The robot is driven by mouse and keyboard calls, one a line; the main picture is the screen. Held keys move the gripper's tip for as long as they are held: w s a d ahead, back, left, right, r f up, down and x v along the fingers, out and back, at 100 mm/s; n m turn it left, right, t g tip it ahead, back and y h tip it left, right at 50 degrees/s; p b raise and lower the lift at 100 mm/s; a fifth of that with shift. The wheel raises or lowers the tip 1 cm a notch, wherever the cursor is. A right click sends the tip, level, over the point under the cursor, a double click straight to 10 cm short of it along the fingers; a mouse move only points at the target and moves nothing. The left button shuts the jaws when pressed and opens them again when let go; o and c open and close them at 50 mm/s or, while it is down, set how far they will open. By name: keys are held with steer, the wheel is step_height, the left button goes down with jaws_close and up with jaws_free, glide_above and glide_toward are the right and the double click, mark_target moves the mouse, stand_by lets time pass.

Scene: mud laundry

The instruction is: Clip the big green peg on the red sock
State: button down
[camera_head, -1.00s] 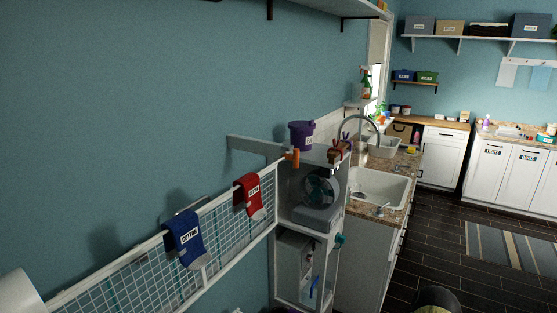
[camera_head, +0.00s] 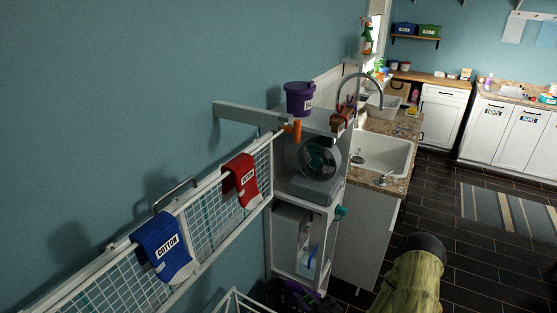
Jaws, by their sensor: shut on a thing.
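The red sock (camera_head: 241,182), with a white label, hangs over the top rail of the white wire-mesh drying rack (camera_head: 217,219) on the left wall. A blue sock (camera_head: 163,247), labelled "COTTON", hangs on the same rack, nearer to me. I cannot make out a big green peg in the head view. A thick olive-green part with a dark rounded end at the bottom right looks like a link of my arm. My gripper and whatever it holds are not in view.
A purple bucket (camera_head: 300,98) stands on the grey cabinet (camera_head: 311,209) beyond the rack, with an orange object (camera_head: 292,131) below it. A small brown container (camera_head: 341,119) sits nearby. The sink (camera_head: 381,153) is farther right.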

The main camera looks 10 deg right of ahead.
steer(key=shift+s+a, duration=0.2)
steer(key=shift+s, duration=0.15)
steer(key=shift+r, duration=0.25)
steer(key=w+a+r+n+g+y+p, duration=0.1)
steer(key=w+r+n+g+y+p, duration=0.15)
steer(key=r, duration=1.25)
steer(key=w+a+r+n+g+y+p, duration=0.1)
steer(key=w+r+n+y+p, duration=0.2)
steer(key=r, duration=1.1)
steer(key=s+a+r+p, duration=0.2)
steer(key=s+r, duration=0.1)
steer(key=r, duration=1)
steer(key=s+a+r+g+p, duration=0.1)
steer(key=s+a+r+p, duration=0.2)
steer(key=r, duration=1)
steer(key=shift+r+m+p, duration=0.35)
steer(key=shift+r, duration=0.05)
steer(key=shift+w+a, duration=0.1)
steer(key=shift+a, duration=0.15)
